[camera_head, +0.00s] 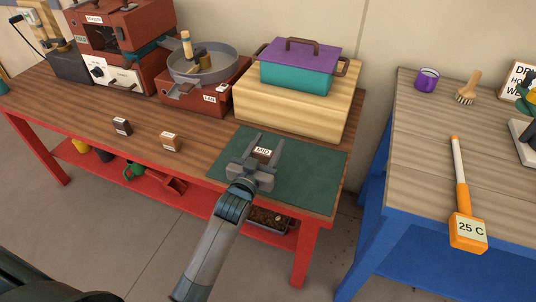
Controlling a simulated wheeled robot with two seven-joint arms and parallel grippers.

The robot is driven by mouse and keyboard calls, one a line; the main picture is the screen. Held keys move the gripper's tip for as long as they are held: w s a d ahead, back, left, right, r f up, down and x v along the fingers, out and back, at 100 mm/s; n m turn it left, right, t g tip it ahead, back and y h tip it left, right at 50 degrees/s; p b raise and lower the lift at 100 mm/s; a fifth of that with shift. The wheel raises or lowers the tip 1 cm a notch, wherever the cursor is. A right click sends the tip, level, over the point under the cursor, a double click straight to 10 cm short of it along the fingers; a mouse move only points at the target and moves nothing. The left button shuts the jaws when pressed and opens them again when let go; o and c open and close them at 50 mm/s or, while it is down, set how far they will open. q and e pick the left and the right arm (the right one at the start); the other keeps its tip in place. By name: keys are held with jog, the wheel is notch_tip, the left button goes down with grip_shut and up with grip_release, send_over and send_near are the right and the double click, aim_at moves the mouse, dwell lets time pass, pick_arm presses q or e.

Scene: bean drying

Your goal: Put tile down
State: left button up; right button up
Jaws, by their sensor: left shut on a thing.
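A small brown tile labelled MID (263,152) is between the fingers of my left gripper (258,160). The gripper is shut on it, over the dark green mat (315,178) on the wooden table. I cannot tell whether the tile touches the mat. A dark tile (122,126) and a lighter brown tile (169,141) stand on the bare wood to the left. My right gripper is not in view.
Behind the mat, a wooden block (295,110) carries a teal box with a purple lid (300,65). A red machine with a grey pan (203,70) stands beside it. A blue-framed table (425,150) holds an orange 25 C thermometer (464,215).

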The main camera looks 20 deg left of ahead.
aim_at(268, 154)
pick_arm(q)
jog(key=shift+f, duration=2)
jog(key=shift+f, duration=0.1)
jog(key=o, duration=1.1)
jog(key=shift+s, duration=0.15)
jog(key=s, duration=0.6)
jog(key=s+b, duration=0.1)
jog(key=s, duration=0.4)
jog(key=shift+s+a, duration=0.2)
jog(key=shift+s, duration=0.2)
jog(key=shift+o, duration=0.6)
